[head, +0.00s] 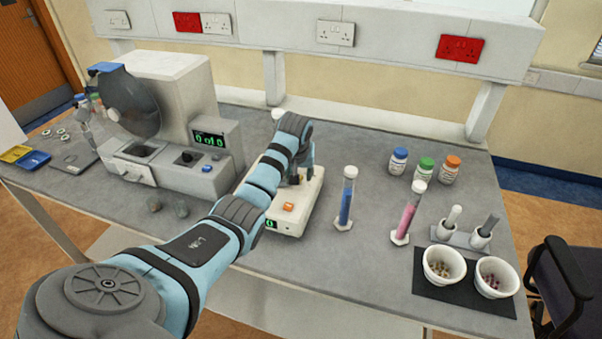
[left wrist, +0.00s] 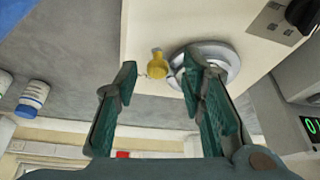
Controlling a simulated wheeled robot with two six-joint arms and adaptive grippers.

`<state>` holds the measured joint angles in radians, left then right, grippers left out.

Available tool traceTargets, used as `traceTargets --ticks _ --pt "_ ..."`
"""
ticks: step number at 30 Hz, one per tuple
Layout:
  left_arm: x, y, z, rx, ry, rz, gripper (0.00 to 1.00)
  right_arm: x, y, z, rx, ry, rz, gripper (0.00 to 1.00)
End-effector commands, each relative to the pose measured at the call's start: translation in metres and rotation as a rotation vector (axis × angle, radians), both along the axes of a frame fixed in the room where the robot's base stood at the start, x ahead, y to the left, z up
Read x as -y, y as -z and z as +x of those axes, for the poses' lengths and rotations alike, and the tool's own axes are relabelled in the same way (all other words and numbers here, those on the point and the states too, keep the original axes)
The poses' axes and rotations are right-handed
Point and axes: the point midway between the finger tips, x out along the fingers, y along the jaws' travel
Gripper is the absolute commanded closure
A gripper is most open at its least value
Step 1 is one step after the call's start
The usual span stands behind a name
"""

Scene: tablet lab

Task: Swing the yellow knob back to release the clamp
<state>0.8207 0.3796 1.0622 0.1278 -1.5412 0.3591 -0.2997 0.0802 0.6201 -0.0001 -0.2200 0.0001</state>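The yellow knob (left wrist: 157,64) shows in the left wrist view at the edge of a cream-white device (left wrist: 145,22), beside a round silver disc (left wrist: 222,62). In the head view the device (head: 311,201) stands mid-bench under my left arm; the knob is hidden there. My left gripper (left wrist: 160,72) is open, its two dark green fingers apart. The knob appears in the gap between the fingertips, and I see no contact with it. The right fingertip overlaps the disc in the picture. In the head view the left gripper (head: 296,179) is over the device, mostly hidden. My right gripper is not in view.
A grey machine (head: 190,150) stands close left of the device. To the right are a blue tube (head: 346,203), a pink tube (head: 407,218) and capped bottles (head: 425,168). Two white mortars (head: 443,266) sit at the front right. Bare bench lies before the tubes.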

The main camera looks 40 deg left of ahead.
Motion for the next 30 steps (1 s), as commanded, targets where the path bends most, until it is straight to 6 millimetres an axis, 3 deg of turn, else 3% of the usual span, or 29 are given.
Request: traceTargets --ticks 1,7,8,13,19,26,27,30 --pt "0.001 0.0 0.0 0.0 0.001 0.0 0.66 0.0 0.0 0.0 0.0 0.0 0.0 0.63" --pt "0.001 0.0 0.0 0.0 0.001 0.0 0.98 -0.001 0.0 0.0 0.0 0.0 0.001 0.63" --pt "0.0 0.0 0.0 0.001 0.0 -0.001 1.0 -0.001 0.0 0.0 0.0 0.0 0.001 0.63" --pt "-0.003 0.0 -0.003 -0.001 0.043 0.0 1.0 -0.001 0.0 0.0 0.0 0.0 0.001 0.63" --pt "-0.014 0.0 -0.012 0.0 0.28 0.002 1.0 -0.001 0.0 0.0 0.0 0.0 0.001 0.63" --pt "-0.014 -0.001 -0.012 0.001 0.298 0.002 1.0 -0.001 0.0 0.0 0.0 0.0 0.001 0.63" --pt "-0.014 -0.001 -0.012 0.001 0.298 0.002 0.83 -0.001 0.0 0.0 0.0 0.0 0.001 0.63" --pt "-0.014 -0.001 -0.011 0.001 0.297 0.002 0.67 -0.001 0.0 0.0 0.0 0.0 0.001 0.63"
